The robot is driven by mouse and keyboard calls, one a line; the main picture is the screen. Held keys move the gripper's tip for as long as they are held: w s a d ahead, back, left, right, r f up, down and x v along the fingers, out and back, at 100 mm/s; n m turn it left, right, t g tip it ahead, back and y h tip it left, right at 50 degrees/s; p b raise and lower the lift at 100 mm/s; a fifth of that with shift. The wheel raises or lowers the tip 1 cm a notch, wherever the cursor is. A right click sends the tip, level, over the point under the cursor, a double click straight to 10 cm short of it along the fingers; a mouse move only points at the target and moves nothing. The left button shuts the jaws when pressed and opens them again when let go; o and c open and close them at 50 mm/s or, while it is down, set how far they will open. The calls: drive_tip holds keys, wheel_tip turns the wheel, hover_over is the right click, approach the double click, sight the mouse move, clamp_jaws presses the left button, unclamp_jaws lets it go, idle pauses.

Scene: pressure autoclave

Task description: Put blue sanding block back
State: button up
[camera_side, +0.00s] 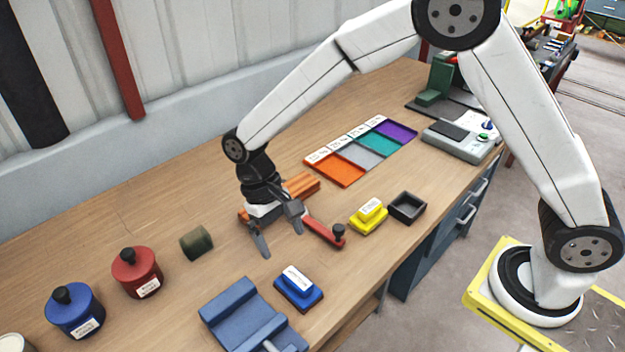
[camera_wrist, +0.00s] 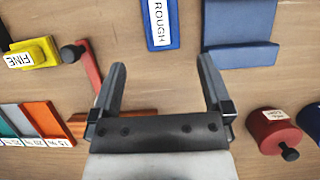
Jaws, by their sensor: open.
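The blue sanding block (camera_side: 298,288), with a white label on top, lies flat on the wooden bench. In the wrist view the blue block (camera_wrist: 160,22) shows at the top edge, with its label reading "ROUGH". My gripper (camera_side: 281,240) is open and empty above the bench, behind the block in the side view. In the wrist view its open fingers (camera_wrist: 161,68) point towards the block, with bare wood between them. A yellow block (camera_side: 369,217) marked "FINE" (camera_wrist: 30,55) sits near a small black square tray (camera_side: 407,207), which looks empty.
A blue-grey stepped fixture (camera_side: 235,312) stands close left of the block. A red bar with a black knob (camera_side: 325,232) and an orange-brown piece (camera_side: 301,185) lie near my gripper. Red (camera_side: 137,272) and blue (camera_side: 74,310) jars stand left. Coloured trays (camera_side: 335,170) lie behind.

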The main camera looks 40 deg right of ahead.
drive_tip(key=s+d+r+t, duration=0.1)
drive_tip(key=s+d+t, duration=0.2)
drive_tip(key=d, duration=0.6)
drive_tip(key=s+d+r+t, duration=0.2)
drive_tip(key=s+d+t, duration=0.2)
drive_tip(key=d, duration=0.6)
drive_tip(key=shift+s, duration=0.95)
